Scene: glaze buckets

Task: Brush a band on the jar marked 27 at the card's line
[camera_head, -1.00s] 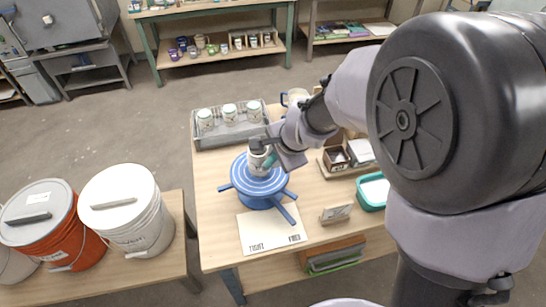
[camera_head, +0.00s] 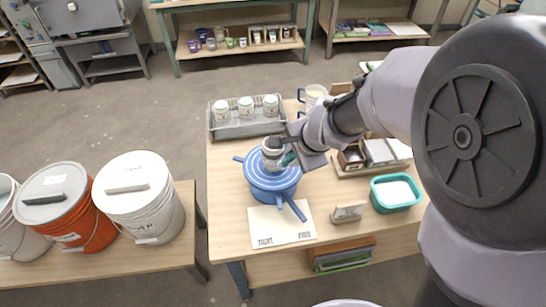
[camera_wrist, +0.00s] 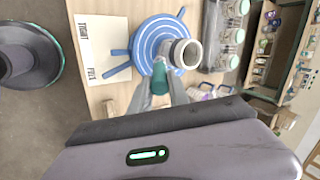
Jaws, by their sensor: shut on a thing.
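In the wrist view my gripper (camera_wrist: 160,92) is shut on a teal object (camera_wrist: 160,77), likely the brush handle. Its far end is at the jar's side; I cannot tell whether it touches.
A grey tray (camera_head: 247,130) with several lidded jars stands behind the turntable. A white sheet (camera_head: 282,226) marked TIGHT and FREE lies in front. A teal tub (camera_head: 395,207) and wooden boxes (camera_head: 352,158) are at right. Lidded buckets (camera_head: 140,215) stand on the left bench.

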